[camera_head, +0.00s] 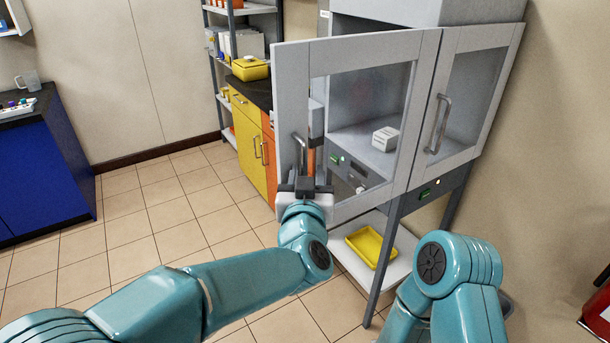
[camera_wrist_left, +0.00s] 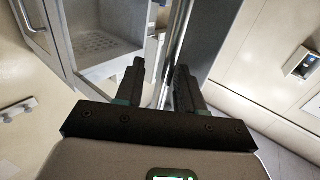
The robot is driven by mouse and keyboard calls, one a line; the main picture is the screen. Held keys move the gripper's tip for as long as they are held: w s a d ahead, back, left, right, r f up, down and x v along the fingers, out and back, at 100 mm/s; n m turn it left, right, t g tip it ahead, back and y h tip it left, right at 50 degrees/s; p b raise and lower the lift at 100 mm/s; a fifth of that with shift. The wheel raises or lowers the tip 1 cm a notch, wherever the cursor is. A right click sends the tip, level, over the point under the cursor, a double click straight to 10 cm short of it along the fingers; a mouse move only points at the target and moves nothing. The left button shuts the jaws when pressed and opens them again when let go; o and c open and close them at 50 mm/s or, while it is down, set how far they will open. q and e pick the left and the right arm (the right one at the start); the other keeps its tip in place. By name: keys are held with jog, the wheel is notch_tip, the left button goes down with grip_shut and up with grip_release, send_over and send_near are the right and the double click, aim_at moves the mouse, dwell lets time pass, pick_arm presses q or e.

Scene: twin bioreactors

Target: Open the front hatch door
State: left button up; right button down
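The front hatch door (camera_head: 291,75), a grey-framed panel with a window, stands ajar on the grey cabinet in the head view. Its free left edge juts out past the cabinet's left side. Its handle (camera_head: 298,147) is near that edge, partly hidden. My left gripper (camera_head: 305,183) is upright just in front of the handle's lower part. In the left wrist view, its two dark fingers (camera_wrist_left: 158,85) are apart, with pale, narrow surfaces showing through the gap. I cannot tell whether they touch the door. My right gripper is out of view.
A second door with a handle (camera_head: 438,124) is on the right. A white box (camera_head: 385,139) sits inside the cabinet. A yellow tray (camera_head: 371,246) lies on the lower shelf. Yellow and orange cupboards (camera_head: 246,133) stand behind. Open tiled floor (camera_head: 150,215) lies to the left.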

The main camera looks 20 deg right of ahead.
pick_arm(q)
jog(key=shift+w+d, duration=0.1)
jog(key=shift+d, duration=0.1)
jog(key=shift+f, duration=0.1)
jog(key=b+v, duration=0.2)
jog(key=v, duration=1.4)
jog(key=shift+b, duration=0.35)
jog(key=shift+a, duration=0.1)
